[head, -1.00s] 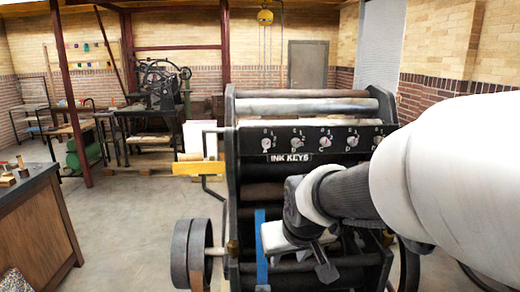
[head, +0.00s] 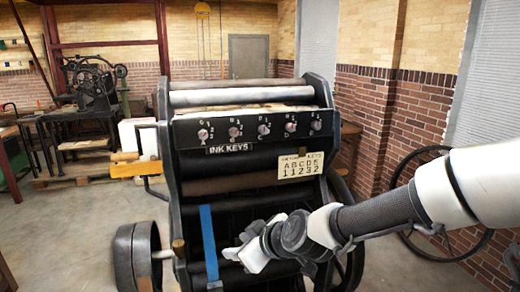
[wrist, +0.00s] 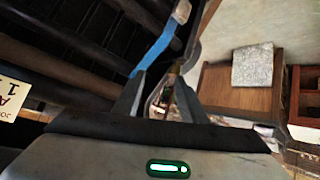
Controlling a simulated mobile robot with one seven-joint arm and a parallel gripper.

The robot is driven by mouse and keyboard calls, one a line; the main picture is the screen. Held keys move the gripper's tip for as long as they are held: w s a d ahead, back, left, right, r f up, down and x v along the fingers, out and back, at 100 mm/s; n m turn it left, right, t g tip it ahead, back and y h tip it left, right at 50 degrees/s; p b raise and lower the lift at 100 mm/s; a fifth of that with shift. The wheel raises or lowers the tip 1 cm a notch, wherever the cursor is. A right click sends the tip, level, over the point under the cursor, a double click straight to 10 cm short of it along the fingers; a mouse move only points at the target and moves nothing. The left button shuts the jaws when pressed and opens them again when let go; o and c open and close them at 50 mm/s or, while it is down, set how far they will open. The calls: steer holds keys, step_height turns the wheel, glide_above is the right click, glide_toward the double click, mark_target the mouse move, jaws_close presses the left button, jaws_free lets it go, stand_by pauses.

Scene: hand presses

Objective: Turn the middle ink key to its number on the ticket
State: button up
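The press carries a black panel marked INK KEYS with a row of several round keys. The middle ink key (head: 264,129) is a small pale knob whose exact pointer direction is too small to tell. The ticket (head: 300,167) is a cream card below the panel at right, reading ABCDE over 11232, so 2 stands under C. Part of the ticket shows at the left edge of the wrist view (wrist: 12,95). My gripper (head: 236,256) is low in front of the press, well below the keys. In the wrist view its fingers (wrist: 157,92) stand apart, with nothing between them.
A blue strip (head: 209,245) hangs down the front of the press. A wheel (head: 135,258) is at its lower left and a yellow bar (head: 135,169) juts out left. A brick wall (head: 400,120) stands right. Floor is clear at left.

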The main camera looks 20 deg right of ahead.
steer(key=d+r+n+t+h, duration=0.1)
steer(key=d+r+t, duration=0.5)
steer(key=r, duration=0.8)
steer(key=t+h, duration=0.2)
glide_toward(264, 131)
steer(key=shift+n, duration=0.4)
steer(key=w, duration=0.3)
steer(key=w+p, duration=0.1)
steer(key=w, duration=0.4)
steer(key=shift+w+a+f+p, duration=0.1)
steer(key=shift+w+a+p, duration=0.25)
steer(key=shift+w+p, duration=0.05)
jaws_close()
